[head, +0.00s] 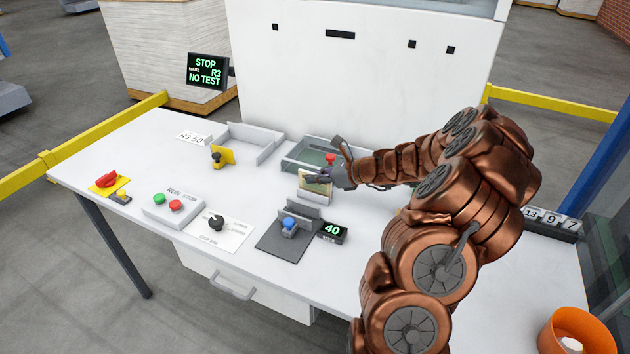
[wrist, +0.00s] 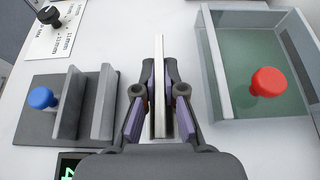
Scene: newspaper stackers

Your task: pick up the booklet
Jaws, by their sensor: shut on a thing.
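The booklet (head: 314,188) shows in the head view as a small pale, partly coloured sheet at the end of my gripper (head: 328,174). In the wrist view the booklet (wrist: 160,85) is seen edge-on as a thin whitish strip between the purple finger pads of my gripper (wrist: 160,78), which is shut on it. The booklet stands upright between the fingers. I cannot tell whether its lower edge touches the table.
A green-floored tray (head: 299,155) with a red knob (wrist: 268,82) lies beside the gripper. A dark slotted fixture (wrist: 100,105) with a blue knob (wrist: 41,97) stands on the other side. An empty grey tray (head: 262,140), control boxes and an orange bin (head: 549,335) are around.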

